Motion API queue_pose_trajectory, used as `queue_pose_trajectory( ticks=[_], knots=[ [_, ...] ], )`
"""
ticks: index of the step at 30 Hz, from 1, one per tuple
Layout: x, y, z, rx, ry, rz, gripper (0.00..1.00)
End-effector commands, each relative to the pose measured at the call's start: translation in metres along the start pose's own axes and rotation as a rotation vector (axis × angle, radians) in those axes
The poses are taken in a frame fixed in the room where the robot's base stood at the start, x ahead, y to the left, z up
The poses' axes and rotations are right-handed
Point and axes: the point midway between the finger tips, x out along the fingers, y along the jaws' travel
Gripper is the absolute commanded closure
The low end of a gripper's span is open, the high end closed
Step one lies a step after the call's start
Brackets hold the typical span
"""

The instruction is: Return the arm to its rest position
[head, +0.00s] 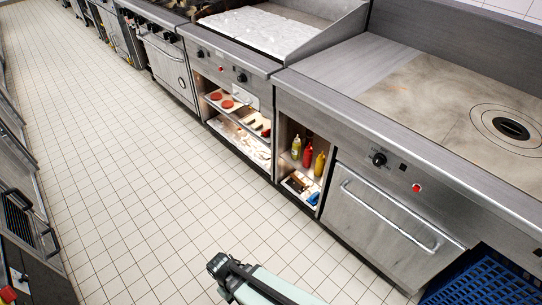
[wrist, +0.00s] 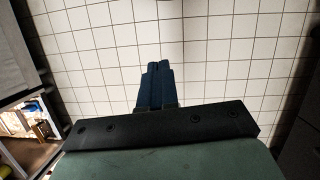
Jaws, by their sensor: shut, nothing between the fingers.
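My arm reaches in from the bottom of the head view, a pale green link with a dark end. My gripper (wrist: 160,68) points into the wrist view with its two dark fingers together, shut and empty. Beneath it is only the white tiled floor (wrist: 215,50). In the head view the dark end of my arm (head: 222,265) is over the open floor, apart from the counters. The fingertips are too small there to make out.
A steel counter line runs along the right, with a griddle (head: 262,30) and a flat hot plate (head: 435,95). Open shelves hold red patties (head: 221,100) and several bottles (head: 307,155). A blue crate (head: 487,282) stands at lower right. Dark equipment lines the left edge. The aisle between is clear.

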Motion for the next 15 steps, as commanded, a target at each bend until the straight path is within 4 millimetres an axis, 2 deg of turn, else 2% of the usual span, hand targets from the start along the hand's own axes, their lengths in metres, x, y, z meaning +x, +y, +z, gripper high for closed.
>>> queue_pose_trajectory(
  ticks=[1,6,15],
  knots=[
    [0.008,0.011,0.01,0.035,-0.019,-0.017,1.0],
    [0.032,0.04,0.037,0.138,-0.069,-0.071,1.0],
    [0.07,0.081,0.09,0.308,-0.151,-0.148,1.0]
  ],
)
